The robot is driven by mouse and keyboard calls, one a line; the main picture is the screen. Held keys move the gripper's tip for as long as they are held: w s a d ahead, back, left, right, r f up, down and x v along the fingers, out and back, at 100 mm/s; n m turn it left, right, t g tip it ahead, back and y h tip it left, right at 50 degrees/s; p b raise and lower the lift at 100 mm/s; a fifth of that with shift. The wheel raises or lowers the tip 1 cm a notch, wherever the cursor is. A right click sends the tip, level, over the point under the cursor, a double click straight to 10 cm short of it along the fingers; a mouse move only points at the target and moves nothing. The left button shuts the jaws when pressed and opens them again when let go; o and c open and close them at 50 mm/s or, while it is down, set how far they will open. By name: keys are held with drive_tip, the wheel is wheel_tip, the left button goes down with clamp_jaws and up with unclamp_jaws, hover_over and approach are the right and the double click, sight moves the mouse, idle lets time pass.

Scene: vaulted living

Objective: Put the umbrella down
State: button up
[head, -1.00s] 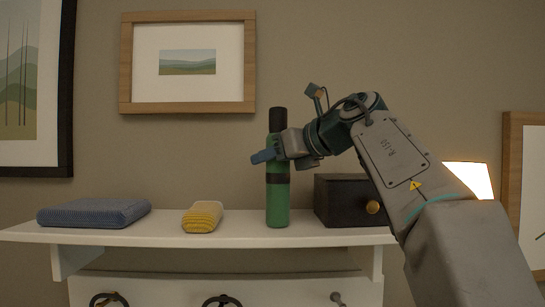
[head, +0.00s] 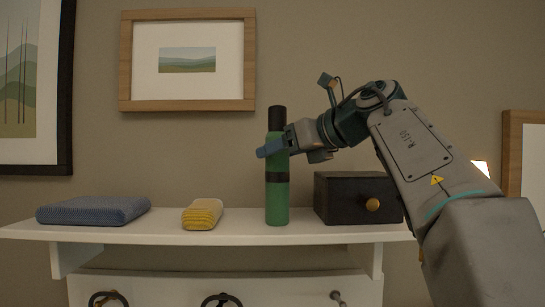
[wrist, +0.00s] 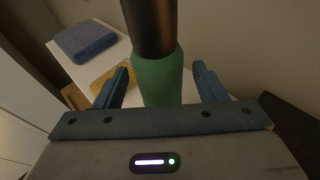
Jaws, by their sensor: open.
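The umbrella (head: 277,205) is a closed green cylinder with a black top and a dark band. It stands upright on the white shelf (head: 330,236), between the yellow item and the dark box. My gripper (head: 268,149) is at the umbrella's upper part, reaching in from the right. In the wrist view, the gripper's blue fingers (wrist: 163,85) are apart, one on each side of the umbrella (wrist: 160,78), with gaps visible. The umbrella's base rests on the shelf in the head view.
A yellow ribbed item (head: 203,214) and a folded blue cloth (head: 93,210) lie to the left on the shelf. A dark box with a gold knob (head: 358,198) stands close on the right. Framed pictures hang on the wall behind.

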drive_tip(key=v, duration=0.9)
